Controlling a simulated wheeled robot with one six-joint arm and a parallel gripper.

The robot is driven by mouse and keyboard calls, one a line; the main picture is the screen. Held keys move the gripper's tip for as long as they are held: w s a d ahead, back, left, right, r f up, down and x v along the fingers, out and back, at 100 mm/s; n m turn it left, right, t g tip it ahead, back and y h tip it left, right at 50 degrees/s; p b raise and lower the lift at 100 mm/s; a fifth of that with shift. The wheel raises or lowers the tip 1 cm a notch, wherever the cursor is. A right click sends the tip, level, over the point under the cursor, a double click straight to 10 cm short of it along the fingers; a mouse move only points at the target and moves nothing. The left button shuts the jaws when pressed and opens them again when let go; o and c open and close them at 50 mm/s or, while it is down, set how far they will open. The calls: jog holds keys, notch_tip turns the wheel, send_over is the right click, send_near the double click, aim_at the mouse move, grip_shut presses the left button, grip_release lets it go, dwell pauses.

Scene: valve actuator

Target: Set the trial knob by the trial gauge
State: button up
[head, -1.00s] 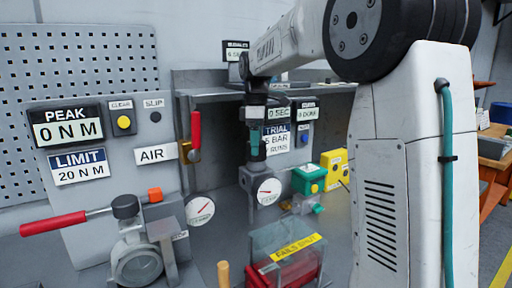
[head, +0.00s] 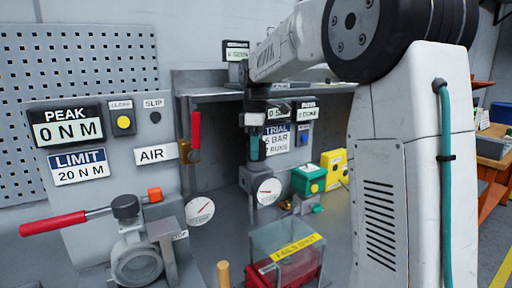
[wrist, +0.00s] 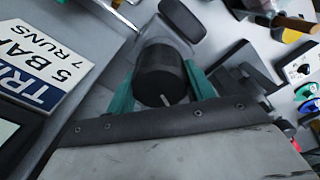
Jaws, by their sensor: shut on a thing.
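The trial knob (wrist: 162,75) is a black cylinder with a white mark on its side, in the middle of the wrist view. My gripper (wrist: 163,88) has its teal fingers on both sides of the knob, shut on it. In the head view my gripper (head: 255,150) points down above a grey block, and the knob is hard to make out there. A round white gauge (head: 268,192) with a red needle, likely the trial gauge, is on that block's front. Its scale is too small to read. The sign (head: 277,139) reads TRIAL, 5 BAR, 7 RUNS.
A red-handled air valve (head: 195,135) and a second gauge (head: 200,211) stand to the left. A green box (head: 308,180) and a yellow box (head: 334,167) are at the right. A clear guard box (head: 287,245) stands in front. A shelf (head: 210,92) runs close behind my wrist.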

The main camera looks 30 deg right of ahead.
jog(key=shift+m, duration=0.3)
jog(key=m, duration=0.4)
jog(key=shift+m, duration=0.4)
jog(key=m, duration=0.4)
jog(key=shift+m, duration=0.3)
jog(key=m, duration=0.4)
jog(key=shift+d, duration=0.1)
jog(key=m, duration=0.5)
jog(key=shift+r, duration=0.1)
jog(key=shift+m, duration=0.3)
jog(key=o, duration=1)
